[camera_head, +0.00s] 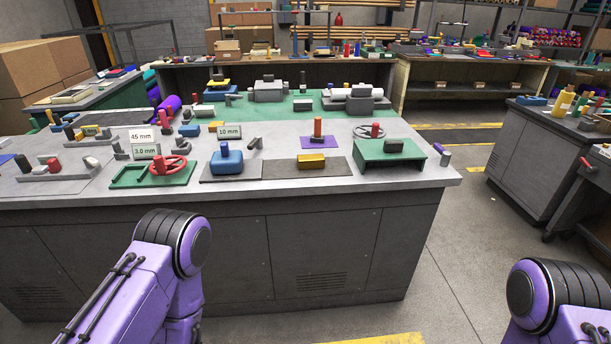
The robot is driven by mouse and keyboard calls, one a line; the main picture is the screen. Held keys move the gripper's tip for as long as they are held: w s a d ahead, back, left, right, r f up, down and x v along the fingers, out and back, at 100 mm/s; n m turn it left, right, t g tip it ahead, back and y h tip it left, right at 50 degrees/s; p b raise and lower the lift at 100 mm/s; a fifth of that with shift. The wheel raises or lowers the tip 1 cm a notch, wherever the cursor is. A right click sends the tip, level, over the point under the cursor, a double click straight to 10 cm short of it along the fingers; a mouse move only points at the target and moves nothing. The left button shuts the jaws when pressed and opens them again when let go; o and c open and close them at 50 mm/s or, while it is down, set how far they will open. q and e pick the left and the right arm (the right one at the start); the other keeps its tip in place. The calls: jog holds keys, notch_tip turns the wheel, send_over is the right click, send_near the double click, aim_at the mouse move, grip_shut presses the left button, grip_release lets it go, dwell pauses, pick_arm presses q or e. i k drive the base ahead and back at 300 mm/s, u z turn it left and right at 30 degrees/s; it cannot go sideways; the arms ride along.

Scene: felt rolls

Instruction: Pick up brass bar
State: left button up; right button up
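A yellow, brass-coloured bar (312,161) lies on a dark grey mat (335,169) near the front edge of the workbench, right of the middle. Nothing covers it. A smaller yellow block (215,126) sits farther back, beside the "10 mm" sign; I cannot tell its material. My purple arms show at the lower left and lower right, in front of the bench. Neither gripper is in view, and nothing of mine touches the bar.
A blue block with a knob (227,160) stands left of the bar. A red handwheel (168,165) is farther left. The bench's front strip (330,190) is clear.

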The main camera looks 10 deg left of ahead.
aim_at(307, 162)
jog(key=z, duration=0.8)
jog(key=i, duration=1)
jog(key=u, duration=0.05)
